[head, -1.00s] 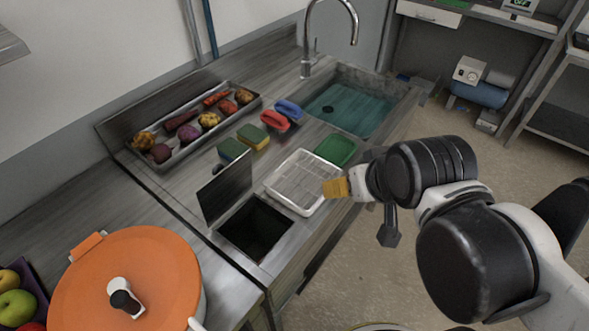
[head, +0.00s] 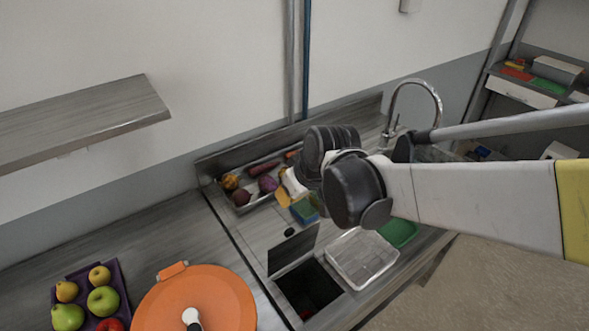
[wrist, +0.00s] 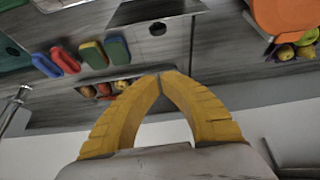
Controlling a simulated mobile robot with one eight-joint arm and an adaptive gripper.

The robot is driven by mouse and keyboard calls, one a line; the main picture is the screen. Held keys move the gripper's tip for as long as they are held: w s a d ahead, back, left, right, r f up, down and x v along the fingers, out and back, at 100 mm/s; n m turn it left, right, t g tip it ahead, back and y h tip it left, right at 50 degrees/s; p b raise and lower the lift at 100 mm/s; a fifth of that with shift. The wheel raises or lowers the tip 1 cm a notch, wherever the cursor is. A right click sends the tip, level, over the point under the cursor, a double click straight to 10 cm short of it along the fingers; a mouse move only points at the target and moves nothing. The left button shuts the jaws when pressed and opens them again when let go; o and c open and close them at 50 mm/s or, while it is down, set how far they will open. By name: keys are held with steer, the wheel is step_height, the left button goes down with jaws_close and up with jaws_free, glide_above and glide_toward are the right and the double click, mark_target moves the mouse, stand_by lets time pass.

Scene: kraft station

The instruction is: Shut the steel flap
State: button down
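The steel flap (head: 293,250) is a dark grey plate standing raised, tilted up, along the back edge of a square dark opening (head: 308,288) in the counter. In the wrist view the flap (wrist: 155,11) is at the top edge, partly cut off. My gripper (head: 284,200) shows only as a small yellow patch, beyond and above the flap, mostly hidden by my arm. In the wrist view my gripper's yellow fingers (wrist: 160,76) meet at their tips with nothing between them. The gripper is apart from the flap.
A white mesh tray (head: 361,258) and green tray (head: 398,232) lie right of the opening. Sponges (head: 304,209) and a vegetable tray (head: 242,208) are behind. An orange-lidded pot (head: 196,296) stands left. A small round hole (head: 289,232) lies behind the flap.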

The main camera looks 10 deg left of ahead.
mark_target(290, 245)
step_height(290, 245, down, 10)
steer(key=a+b, duration=0.1)
steer(key=b, duration=0.2)
steer(key=shift+w+r, duration=0.2)
steer(key=shift+w, duration=0.2)
stand_by(0.4)
